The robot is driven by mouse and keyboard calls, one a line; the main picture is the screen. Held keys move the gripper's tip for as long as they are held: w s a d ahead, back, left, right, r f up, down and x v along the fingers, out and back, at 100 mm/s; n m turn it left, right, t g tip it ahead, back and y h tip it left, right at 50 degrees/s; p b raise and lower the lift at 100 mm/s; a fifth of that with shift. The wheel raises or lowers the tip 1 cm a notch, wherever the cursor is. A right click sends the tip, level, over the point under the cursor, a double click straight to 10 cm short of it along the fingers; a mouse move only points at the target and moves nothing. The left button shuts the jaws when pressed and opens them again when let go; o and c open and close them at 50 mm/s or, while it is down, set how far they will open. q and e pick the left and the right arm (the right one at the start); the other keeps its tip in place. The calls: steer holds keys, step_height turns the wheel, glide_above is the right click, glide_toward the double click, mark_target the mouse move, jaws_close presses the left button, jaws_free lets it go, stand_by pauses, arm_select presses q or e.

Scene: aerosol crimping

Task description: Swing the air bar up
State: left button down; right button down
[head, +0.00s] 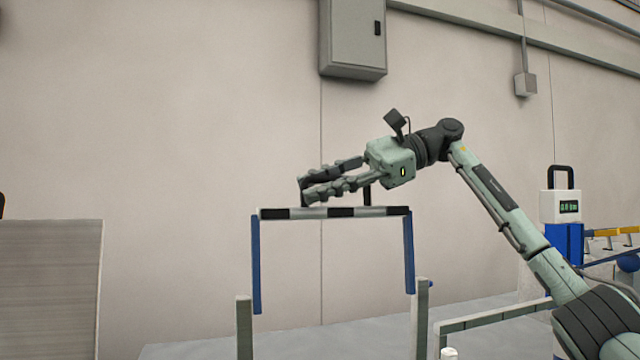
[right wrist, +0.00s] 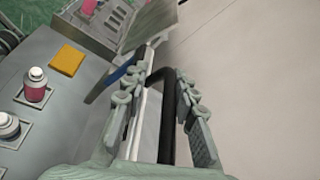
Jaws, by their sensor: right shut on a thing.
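The air bar (head: 385,212) is a black-and-white striped crossbar on two blue side arms. In the head view it is raised, with the crossbar on top and the blue arms hanging down to pale posts. A black handle (head: 367,194) stands up from the crossbar. My right gripper (head: 309,189) lies along the top of the crossbar, shut on this handle. The right wrist view shows the black handle (right wrist: 167,115) between the two fingers, with the white bar beside it. The fingers hide part of the handle in the head view. My left gripper is not in view.
A grey cabinet (head: 352,38) hangs on the wall above. A white and blue device with a display (head: 560,207) stands at right, a pale panel (head: 50,285) at left.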

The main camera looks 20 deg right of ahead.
steer(key=shift+w+f, duration=0.15)
steer(key=shift+f, duration=0.45)
steer(key=c, duration=1.6)
jaws_free()
steer(key=shift+w+a, duration=0.1)
steer(key=shift+o, duration=0.2)
steer(key=shift+r, duration=0.15)
steer(key=shift+d+r, duration=0.15)
steer(key=shift+d, duration=0.2)
steer(key=v, duration=1.1)
steer(key=shift+r, duration=0.15)
steer(key=shift+s+d, duration=0.1)
steer(key=shift+s, duration=0.1)
